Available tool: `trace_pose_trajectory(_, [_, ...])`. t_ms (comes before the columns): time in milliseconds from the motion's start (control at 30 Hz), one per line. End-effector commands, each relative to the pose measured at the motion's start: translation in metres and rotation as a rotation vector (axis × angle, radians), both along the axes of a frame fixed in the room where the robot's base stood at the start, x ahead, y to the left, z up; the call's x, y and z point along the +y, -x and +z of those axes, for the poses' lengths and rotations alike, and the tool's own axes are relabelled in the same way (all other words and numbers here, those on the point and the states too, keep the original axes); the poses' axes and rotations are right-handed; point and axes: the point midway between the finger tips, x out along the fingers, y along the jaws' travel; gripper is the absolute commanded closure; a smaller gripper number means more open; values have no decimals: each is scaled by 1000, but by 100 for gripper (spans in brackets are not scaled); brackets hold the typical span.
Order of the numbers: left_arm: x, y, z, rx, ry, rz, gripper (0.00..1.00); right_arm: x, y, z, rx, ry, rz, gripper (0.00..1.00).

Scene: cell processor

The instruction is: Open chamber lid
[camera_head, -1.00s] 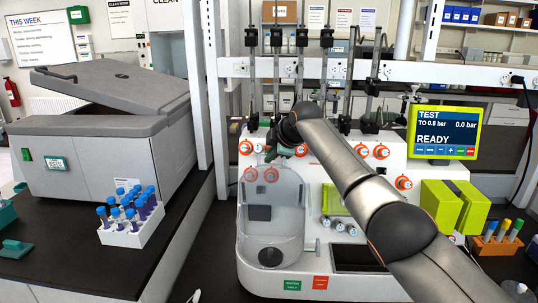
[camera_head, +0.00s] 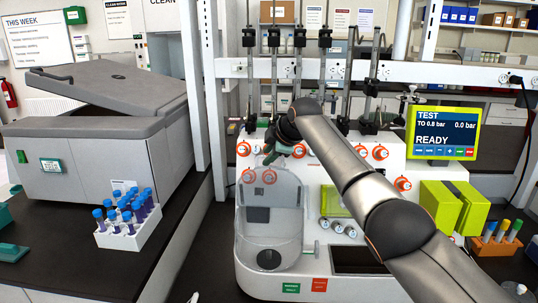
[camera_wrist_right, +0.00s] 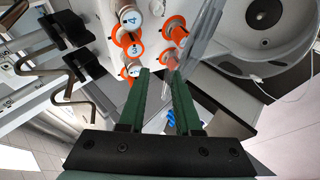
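The clear chamber lid (camera_head: 287,217) covers the front of the white processor, over a rounded chamber with a dark round spot low in it. In the right wrist view the lid's clear edge (camera_wrist_right: 204,38) runs beside my right finger, with the round grey chamber (camera_wrist_right: 235,55) to its right. I cannot tell whether they touch. My right gripper (camera_head: 268,154) is at the upper part of the lid, among orange knobs. Its green fingers (camera_wrist_right: 159,78) are apart with a visible gap and nothing clearly held between them. My left gripper is not in view.
Orange ringed knobs (camera_wrist_right: 130,40) lie just past my fingertips. Metal hooks (camera_wrist_right: 70,85) stick out nearby on the left. A grey machine with a raised lid (camera_head: 105,88) and a white rack of blue-capped tubes (camera_head: 130,238) stand on the left bench. A green-framed screen (camera_head: 443,132) is at the right.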

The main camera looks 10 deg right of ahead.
Motion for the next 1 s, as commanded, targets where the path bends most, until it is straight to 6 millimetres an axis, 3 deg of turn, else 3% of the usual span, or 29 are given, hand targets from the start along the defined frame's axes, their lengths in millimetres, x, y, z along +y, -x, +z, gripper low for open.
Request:
trace_pose_trajectory(33, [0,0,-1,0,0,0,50,-1,2,-10,21,3,-3,58])
trace_pose_trajectory(167, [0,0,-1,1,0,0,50,-1,2,-11,22,3,-2,58])
trace_pose_trajectory(467, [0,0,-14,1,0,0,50,-6,13,2,14,3,-3,58])
trace_pose_trajectory(1000, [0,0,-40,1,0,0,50,-22,75,74,-3,1,-2,58])
